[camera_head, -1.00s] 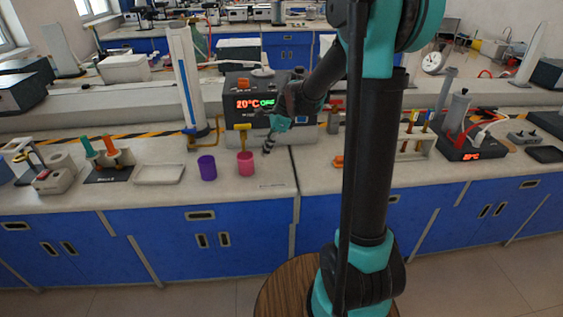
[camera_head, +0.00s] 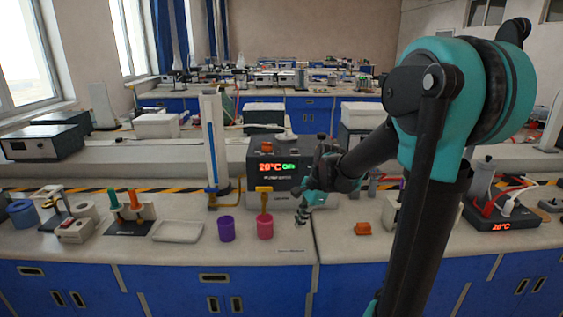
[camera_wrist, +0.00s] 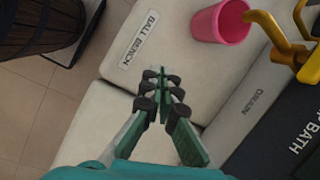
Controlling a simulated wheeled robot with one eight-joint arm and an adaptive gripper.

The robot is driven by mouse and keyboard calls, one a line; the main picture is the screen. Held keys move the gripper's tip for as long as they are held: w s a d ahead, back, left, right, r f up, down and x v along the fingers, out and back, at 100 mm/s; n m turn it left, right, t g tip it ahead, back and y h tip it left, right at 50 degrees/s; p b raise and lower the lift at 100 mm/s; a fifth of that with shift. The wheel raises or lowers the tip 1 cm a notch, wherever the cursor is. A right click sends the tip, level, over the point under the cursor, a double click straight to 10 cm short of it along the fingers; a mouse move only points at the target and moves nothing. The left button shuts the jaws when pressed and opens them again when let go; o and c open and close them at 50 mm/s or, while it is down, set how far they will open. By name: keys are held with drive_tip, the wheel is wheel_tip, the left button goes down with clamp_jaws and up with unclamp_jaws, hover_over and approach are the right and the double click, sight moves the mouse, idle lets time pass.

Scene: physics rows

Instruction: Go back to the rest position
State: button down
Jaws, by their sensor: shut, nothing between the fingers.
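My gripper (camera_head: 301,218) is at the end of my arm, over the bench just right of the pink cup (camera_head: 265,227). In the wrist view my gripper (camera_wrist: 160,90) has its fingertips close together with nothing between them. It is above the pale bench top, beside a "BALL BENCH" label (camera_wrist: 140,39). The pink cup (camera_wrist: 221,22) stands at the upper right of that view, apart from the fingers. No task object is held.
A purple cup (camera_head: 226,229) and a white tray (camera_head: 178,232) stand to the left. A water bath (camera_head: 274,172) with a lit display is behind the gripper. A yellow tap (camera_wrist: 268,28) is near the pink cup. An orange block (camera_head: 362,228) lies to the right.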

drive_tip(key=s+d+f+n+t+h, duration=0.1)
drive_tip(key=s+d+f+n, duration=0.2)
drive_tip(key=s+d+n, duration=0.2)
drive_tip(key=s+d+f+n+t+h, duration=0.2)
drive_tip(key=s+d+f+n, duration=0.2)
drive_tip(key=s, duration=0.7)
drive_tip(key=d+n, duration=0.2)
drive_tip(key=n, duration=0.2)
drive_tip(key=shift+s+f, duration=0.15)
drive_tip(key=shift+s, duration=0.15)
drive_tip(key=c, duration=2.3)
unclamp_jaws()
